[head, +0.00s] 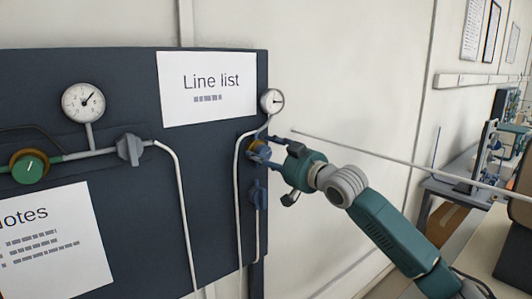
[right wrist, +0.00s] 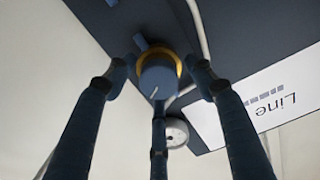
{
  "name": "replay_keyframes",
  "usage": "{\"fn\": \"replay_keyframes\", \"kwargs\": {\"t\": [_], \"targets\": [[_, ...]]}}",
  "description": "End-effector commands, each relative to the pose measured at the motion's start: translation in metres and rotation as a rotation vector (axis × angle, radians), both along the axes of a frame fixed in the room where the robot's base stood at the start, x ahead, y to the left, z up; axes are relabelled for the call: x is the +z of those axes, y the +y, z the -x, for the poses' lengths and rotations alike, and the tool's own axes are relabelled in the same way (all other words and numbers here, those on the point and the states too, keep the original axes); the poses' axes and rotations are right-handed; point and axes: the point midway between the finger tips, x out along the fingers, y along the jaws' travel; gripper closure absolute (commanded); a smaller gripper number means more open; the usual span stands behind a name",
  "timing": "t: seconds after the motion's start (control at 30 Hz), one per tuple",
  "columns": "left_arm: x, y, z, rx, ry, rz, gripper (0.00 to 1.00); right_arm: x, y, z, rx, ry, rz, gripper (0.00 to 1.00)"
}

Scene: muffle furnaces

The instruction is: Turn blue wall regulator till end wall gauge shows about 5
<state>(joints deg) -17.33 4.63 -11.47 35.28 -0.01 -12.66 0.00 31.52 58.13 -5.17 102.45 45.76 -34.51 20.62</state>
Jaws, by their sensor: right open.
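The blue wall regulator (head: 252,147) sits at the right edge of the dark panel. In the right wrist view its round blue knob (right wrist: 156,82) has a white mark and a yellow ring behind it. The small round end wall gauge (head: 272,101) is above it; its needle points roughly right, and its numbers are too small to read. The gauge also shows in the right wrist view (right wrist: 175,134). My right gripper (head: 269,153) is open, its fingers spread around the knob; I cannot tell if they touch it. My left gripper is not in view.
A larger gauge (head: 83,103), a green regulator (head: 29,167) and a grey valve knob (head: 130,149) are on the panel's left. A blue valve handle (head: 258,195) is just below the blue regulator. White pipes (head: 240,205) run down nearby. A bench (head: 455,184) stands far right.

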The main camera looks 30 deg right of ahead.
Motion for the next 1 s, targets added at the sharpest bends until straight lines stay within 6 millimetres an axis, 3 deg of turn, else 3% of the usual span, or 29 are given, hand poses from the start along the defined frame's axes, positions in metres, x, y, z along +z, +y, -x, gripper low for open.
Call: {"fn": "replay_keyframes", "kwargs": {"t": [0.03,0.27,0.63,0.67,0.7,0.77,1.0], "targets": [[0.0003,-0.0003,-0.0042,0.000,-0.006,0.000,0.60,-0.0001,0.0000,0.0001,0.000,0.000,0.000,0.46],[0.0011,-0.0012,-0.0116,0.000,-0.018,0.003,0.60,0.0004,-0.0001,0.0004,0.000,-0.001,0.000,0.91],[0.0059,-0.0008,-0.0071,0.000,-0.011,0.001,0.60,0.0025,-0.0004,0.0006,-0.001,-0.008,0.042,0.91],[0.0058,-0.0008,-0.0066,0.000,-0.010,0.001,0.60,0.0027,-0.0004,0.0006,-0.001,-0.009,0.042,0.91],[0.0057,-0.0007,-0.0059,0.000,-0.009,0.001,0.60,0.0029,-0.0004,0.0006,-0.001,-0.009,0.042,0.61],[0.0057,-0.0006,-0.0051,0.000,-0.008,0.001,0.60,0.0029,-0.0004,0.0006,-0.001,-0.009,0.042,0.49],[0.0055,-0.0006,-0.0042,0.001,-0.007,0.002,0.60,0.0013,-0.0003,0.0004,-0.001,-0.005,0.042,0.46]]}}
